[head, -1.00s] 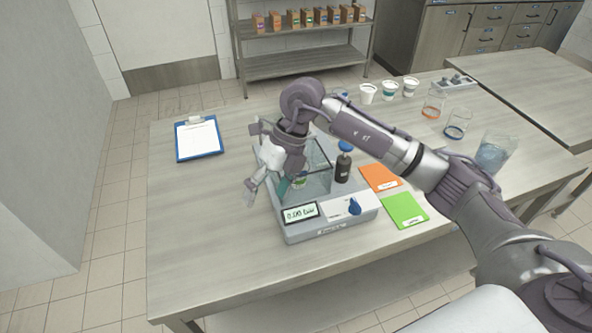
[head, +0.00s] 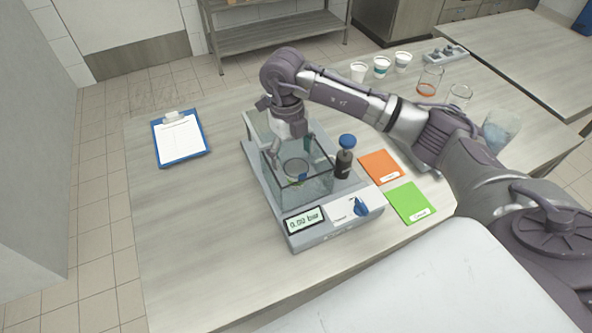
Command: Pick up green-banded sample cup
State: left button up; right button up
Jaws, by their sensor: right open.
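The green-banded sample cup (head: 296,174) stands inside the glass-walled chamber (head: 318,190) of the balance (head: 336,233). I see it through the glass, and only a little of its green band shows. My right gripper (head: 291,154) points down over the chamber from above. Its fingers are spread, one to each side above the cup's rim, and nothing is held between them. I cannot tell whether the fingertips touch the cup. My left gripper is not in view.
A dark bottle with a blue cap (head: 345,160) stands close to the chamber's right. An orange card (head: 381,167) and a green card (head: 410,202) lie right of the balance. Cups (head: 381,67) and beakers (head: 429,81) stand farther back. A clipboard (head: 180,139) lies left; table around it is clear.

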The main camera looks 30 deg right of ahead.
aim_at(295, 167)
jog(key=shift+f, duration=0.95)
jog(key=shift+s+d+f+p, duration=0.1)
jog(key=shift+s+f+p, duration=0.1)
jog(key=shift+f+p, duration=0.4)
jog(key=shift+s+d+f+p, duration=0.1)
jog(key=shift+s+f+p, duration=0.1)
jog(key=shift+f+p, duration=0.35)
notch_tip(295, 167, down, 2)
jog(key=shift+s+f, duration=0.15)
jog(key=shift+f, duration=0.35)
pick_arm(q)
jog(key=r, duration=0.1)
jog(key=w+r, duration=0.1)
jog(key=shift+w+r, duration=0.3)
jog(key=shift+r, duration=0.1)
pick_arm(e)
jog(key=c, duration=1.1)
